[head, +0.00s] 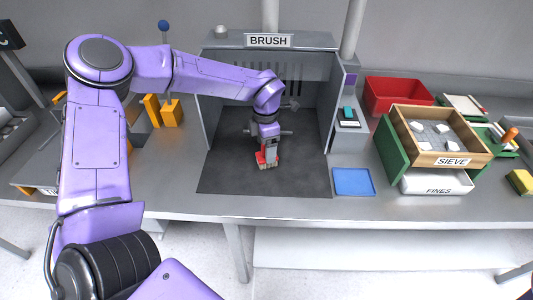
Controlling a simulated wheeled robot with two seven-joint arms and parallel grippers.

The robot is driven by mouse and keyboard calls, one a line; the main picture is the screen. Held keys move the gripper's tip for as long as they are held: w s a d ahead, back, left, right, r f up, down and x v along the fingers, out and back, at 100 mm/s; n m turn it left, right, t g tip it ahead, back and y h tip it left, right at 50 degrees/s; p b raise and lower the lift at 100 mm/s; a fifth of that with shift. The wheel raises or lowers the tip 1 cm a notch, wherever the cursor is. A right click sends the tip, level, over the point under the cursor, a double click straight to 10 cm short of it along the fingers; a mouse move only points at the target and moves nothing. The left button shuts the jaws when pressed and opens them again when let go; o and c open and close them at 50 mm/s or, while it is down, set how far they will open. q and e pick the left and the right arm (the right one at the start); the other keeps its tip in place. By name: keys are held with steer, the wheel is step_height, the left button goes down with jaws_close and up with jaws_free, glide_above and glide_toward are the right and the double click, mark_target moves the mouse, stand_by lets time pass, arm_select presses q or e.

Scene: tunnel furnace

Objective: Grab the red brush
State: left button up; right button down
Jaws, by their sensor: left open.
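The red brush (260,158) stands on the dark mat of the brush booth (225,180), under the BRUSH sign (269,41). My left gripper (268,160) is directly above and at the brush, pointing down, with its jaws open. The gripper and wrist hide part of the brush. I cannot tell whether the fingers touch it. My right gripper is out of view.
Booth walls stand left and right of my left arm. To the right are a blue pad (353,182), a red bin (398,92) and a wooden sieve (480,158) with pale lumps. Yellow blocks (172,113) stand left. The front of the mat is clear.

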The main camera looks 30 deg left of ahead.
arm_select(q)
steer(key=f, duration=0.1)
steer(key=w+f, duration=0.1)
steer(key=shift+f, duration=0.3)
steer(key=shift+s+r, duration=0.15)
steer(key=shift+s, duration=0.25)
steer(key=c, duration=1.2)
steer(key=shift+r, duration=0.1)
